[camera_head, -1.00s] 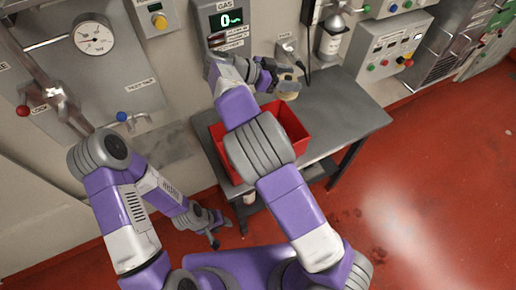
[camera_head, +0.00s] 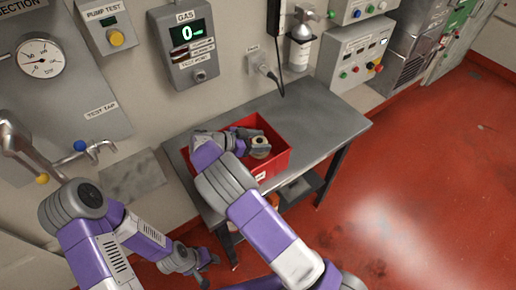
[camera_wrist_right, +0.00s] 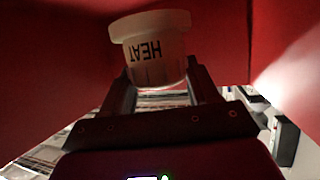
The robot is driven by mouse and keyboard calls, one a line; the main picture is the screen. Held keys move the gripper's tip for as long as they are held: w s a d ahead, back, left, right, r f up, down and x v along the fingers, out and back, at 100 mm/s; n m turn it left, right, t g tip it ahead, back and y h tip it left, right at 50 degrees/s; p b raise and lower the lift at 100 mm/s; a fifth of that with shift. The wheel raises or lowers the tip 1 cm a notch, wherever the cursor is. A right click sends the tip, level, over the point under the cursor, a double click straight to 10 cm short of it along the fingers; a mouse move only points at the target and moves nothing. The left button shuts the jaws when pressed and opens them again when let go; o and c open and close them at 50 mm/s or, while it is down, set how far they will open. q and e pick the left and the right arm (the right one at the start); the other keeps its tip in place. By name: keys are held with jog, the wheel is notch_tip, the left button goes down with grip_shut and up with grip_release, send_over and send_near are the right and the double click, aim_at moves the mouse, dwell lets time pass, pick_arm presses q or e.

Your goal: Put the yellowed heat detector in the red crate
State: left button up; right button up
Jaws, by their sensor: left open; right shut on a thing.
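The yellowed heat detector (camera_head: 260,148) is a small pale, cream-coloured round part. My right gripper (camera_head: 249,142) is shut on it, inside the red crate's opening. In the right wrist view the detector (camera_wrist_right: 152,52) shows the word HEAT upside down, between the two fingers of my right gripper (camera_wrist_right: 158,88), with red crate walls around it. The red crate (camera_head: 278,163) stands on the grey table, its left part hidden behind my right arm. I cannot tell whether the detector touches the crate's floor. My left gripper (camera_head: 205,272) is open and empty, low beside the table.
The grey table (camera_head: 325,120) has free room right of the crate. Behind it on the wall are the GAS detector unit (camera_head: 186,45), a plug with a hanging cable (camera_head: 265,70) and a grey bottle (camera_head: 300,50). A control box (camera_head: 357,55) is at the back right.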

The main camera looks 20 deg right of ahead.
notch_tip(320, 180, down, 3)
jog(key=shift+f, duration=0.2)
jog(key=o, duration=1.1)
jog(key=shift+a+r, duration=0.1)
jog(key=v, duration=0.7)
jog(key=shift+a, duration=0.15)
